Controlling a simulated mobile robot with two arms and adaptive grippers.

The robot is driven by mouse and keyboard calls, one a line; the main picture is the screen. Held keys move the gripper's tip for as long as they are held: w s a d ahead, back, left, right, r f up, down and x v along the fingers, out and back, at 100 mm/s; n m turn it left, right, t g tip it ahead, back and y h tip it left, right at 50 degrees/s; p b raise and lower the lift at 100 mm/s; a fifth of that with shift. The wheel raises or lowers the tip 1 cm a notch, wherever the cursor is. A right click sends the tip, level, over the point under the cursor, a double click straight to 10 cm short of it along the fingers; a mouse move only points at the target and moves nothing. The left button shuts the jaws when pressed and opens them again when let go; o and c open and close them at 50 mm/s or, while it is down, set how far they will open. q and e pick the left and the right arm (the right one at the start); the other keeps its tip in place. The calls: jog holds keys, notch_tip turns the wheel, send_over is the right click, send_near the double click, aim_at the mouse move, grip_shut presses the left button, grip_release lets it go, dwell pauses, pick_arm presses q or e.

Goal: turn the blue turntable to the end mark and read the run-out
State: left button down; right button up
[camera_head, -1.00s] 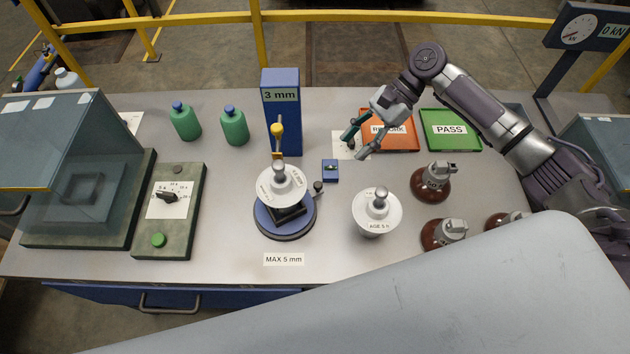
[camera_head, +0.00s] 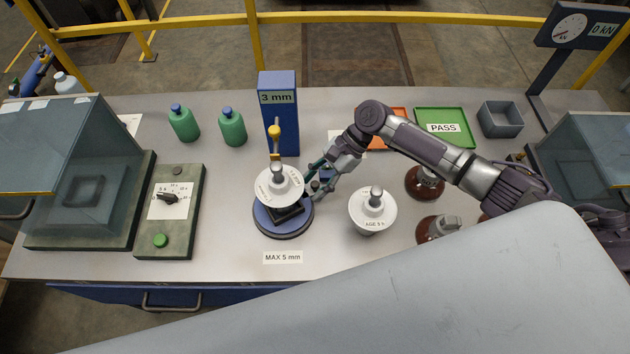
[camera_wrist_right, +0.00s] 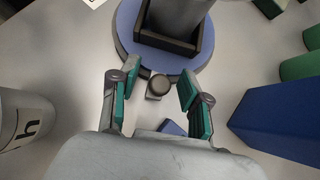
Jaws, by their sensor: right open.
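The blue turntable (camera_head: 297,227) stands on the bench left of centre, with a dark cradle and a white insulator (camera_head: 279,185) on it. A blue column (camera_head: 279,112) labelled 3 mm stands behind it, with a yellow-tipped gauge arm (camera_head: 274,133) beside the insulator. My right gripper (camera_head: 317,178) is at the turntable's right side. In the right wrist view the gripper (camera_wrist_right: 157,85) is open, its teal-padded fingers on either side of a small dark knob (camera_wrist_right: 158,86) at the turntable's rim (camera_wrist_right: 125,40). My left gripper is not in view.
A second white insulator (camera_head: 372,210) stands close right of the turntable, with brown insulators (camera_head: 425,182) further right. Green bottles (camera_head: 232,127) stand behind left; a dial box (camera_head: 171,210) is at left. The green PASS tray (camera_head: 445,120) is at back right.

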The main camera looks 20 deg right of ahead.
grip_shut()
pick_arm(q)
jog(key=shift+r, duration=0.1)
pick_arm(e)
jog(key=shift+w, duration=0.1)
dwell(0.5)
